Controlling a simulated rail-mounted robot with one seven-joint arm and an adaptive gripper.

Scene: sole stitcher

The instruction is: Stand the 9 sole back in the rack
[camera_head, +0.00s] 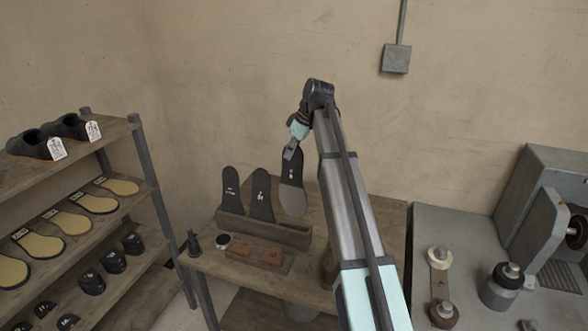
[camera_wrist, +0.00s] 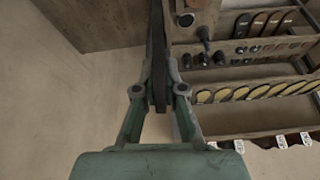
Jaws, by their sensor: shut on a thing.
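A dark sole (camera_head: 293,182) with a grey lower end hangs upright from my gripper (camera_head: 292,150). My gripper is shut on its upper end. The white mark on this sole is too small to read. The wooden rack (camera_head: 265,232) stands on the bench, with two dark soles (camera_head: 232,191) (camera_head: 261,196) upright in its left and middle parts. The held sole's lower end overlaps the rack's right end in the head view; I cannot tell whether it touches. In the wrist view the sole (camera_wrist: 157,60) shows edge-on between the fingers (camera_wrist: 160,92).
A small wooden tray (camera_head: 258,258) with brown blocks lies in front of the rack. A dark round pot (camera_head: 223,241) and a small dark stand (camera_head: 194,244) are left of it. Shelves of shoes and soles (camera_head: 128,205) stand left. Grey machinery (camera_head: 545,200) stands right.

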